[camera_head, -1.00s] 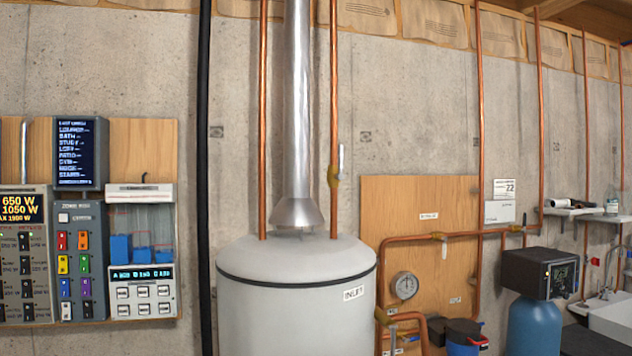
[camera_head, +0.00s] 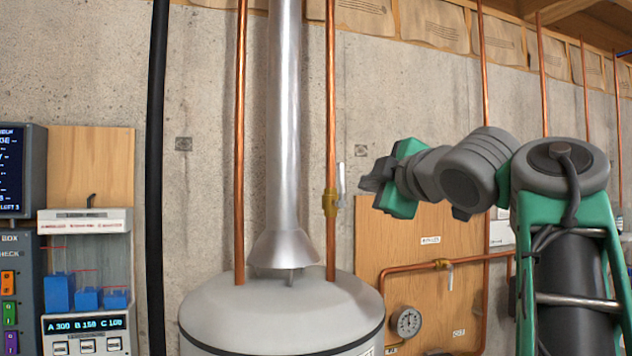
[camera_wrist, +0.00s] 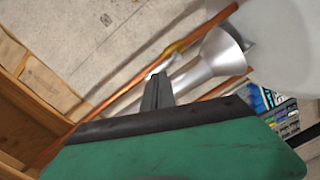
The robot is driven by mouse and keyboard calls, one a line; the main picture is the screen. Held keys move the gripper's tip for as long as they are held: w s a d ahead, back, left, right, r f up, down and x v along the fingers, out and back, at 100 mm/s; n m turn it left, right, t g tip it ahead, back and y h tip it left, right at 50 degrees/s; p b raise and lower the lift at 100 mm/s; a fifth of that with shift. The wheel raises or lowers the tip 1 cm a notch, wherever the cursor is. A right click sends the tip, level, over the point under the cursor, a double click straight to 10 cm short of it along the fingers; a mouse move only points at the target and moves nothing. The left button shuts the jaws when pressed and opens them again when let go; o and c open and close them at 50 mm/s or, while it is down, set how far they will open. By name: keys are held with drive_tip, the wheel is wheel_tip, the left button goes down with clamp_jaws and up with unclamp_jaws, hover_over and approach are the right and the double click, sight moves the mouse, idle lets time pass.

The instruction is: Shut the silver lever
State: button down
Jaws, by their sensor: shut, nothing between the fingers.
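The silver lever (camera_head: 341,178) stands upright beside the right copper pipe, on a brass valve body (camera_head: 330,202) above the white tank. The lever runs along the pipe. My gripper (camera_head: 365,183) is just right of the lever in the head view, with a small gap in the picture between fingertips and lever. Its fingers are shut and empty. In the wrist view the shut fingers (camera_wrist: 157,90) point toward the pipes, and the brass valve body (camera_wrist: 174,48) shows beyond them. The lever is mostly hidden behind the fingers there; whether they touch it I cannot tell.
The white tank (camera_head: 270,306) stands below, with a silver flue (camera_head: 286,130) left of the valve's pipe. A wooden board with a gauge (camera_head: 407,321) is behind my arm at right. Control panels (camera_head: 85,270) hang at far left.

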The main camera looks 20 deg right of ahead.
sight(340, 184)
drive_tip(key=a+n+y, duration=0.1)
drive_tip(key=a+n, duration=0.1)
drive_tip(key=n, duration=0.1)
drive_tip(key=a+r+n+y, duration=0.1)
drive_tip(key=a+n+y, duration=0.1)
drive_tip(key=a+n, duration=0.1)
drive_tip(key=shift+a+r+n, duration=0.15)
drive_tip(key=shift+r+n, duration=0.05)
drive_tip(key=shift+n, duration=0.2)
drive_tip(key=w+a+p, duration=0.1)
drive_tip(key=w+p, duration=0.2)
drive_tip(key=w, duration=0.7)
drive_tip(key=d, duration=0.1)
drive_tip(key=s+d+p, duration=0.1)
drive_tip(key=d, duration=0.1)
drive_tip(key=shift+d, duration=0.3)
drive_tip(key=shift+a, duration=0.1)
